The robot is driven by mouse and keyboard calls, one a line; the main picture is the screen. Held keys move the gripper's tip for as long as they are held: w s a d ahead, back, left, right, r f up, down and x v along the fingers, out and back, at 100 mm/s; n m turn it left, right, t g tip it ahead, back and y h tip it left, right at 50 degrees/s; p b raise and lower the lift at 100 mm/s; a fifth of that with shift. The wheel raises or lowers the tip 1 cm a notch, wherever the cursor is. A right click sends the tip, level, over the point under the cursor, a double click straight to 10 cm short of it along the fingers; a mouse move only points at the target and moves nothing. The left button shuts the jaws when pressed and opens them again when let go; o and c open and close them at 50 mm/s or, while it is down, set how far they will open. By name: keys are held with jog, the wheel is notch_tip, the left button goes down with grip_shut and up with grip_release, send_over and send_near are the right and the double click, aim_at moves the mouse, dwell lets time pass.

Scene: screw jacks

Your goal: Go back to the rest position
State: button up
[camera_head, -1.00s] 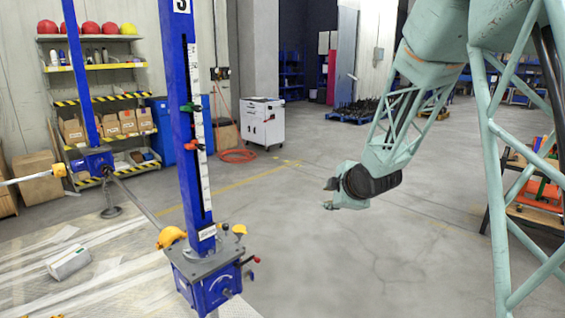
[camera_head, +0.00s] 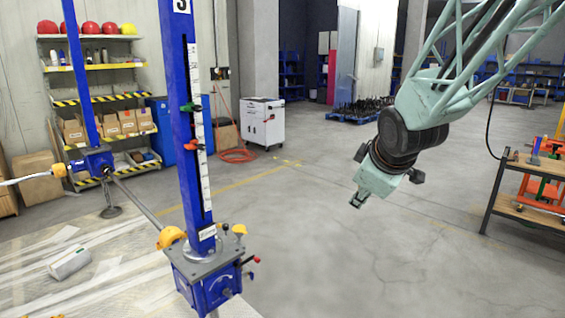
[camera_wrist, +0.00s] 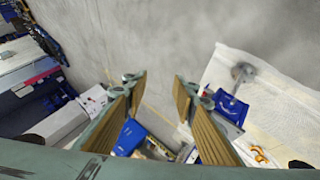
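My gripper (camera_head: 358,200) hangs in the air over the open floor, right of the front screw jack (camera_head: 190,150) and well clear of it. In the wrist view its two tan-padded fingers (camera_wrist: 160,85) stand wide apart with nothing held between them. The front jack is a tall blue column with a white scale, green and red markers and a blue gearbox at its foot. A second blue jack (camera_head: 88,100) stands behind it at left, joined by a shaft. A blue jack part (camera_wrist: 231,108) also shows at right in the wrist view.
A wooden-topped work cart (camera_head: 530,190) stands at right. A white box (camera_head: 70,262) lies on the jacks' platform. The central floor is clear.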

jog(key=s+r+m+g, duration=0.1)
jog(key=s+m, duration=0.4)
jog(key=s, duration=1.7)
jog(key=s+r+m+g, duration=0.2)
jog(key=s+m, duration=0.4)
jog(key=s, duration=1.7)
jog(key=shift+s+a+r+g, duration=0.15)
jog(key=shift+s+a+g, duration=0.1)
jog(key=shift+g, duration=0.65)
jog(key=shift+o, duration=0.3)
jog(key=shift+w, duration=0.2)
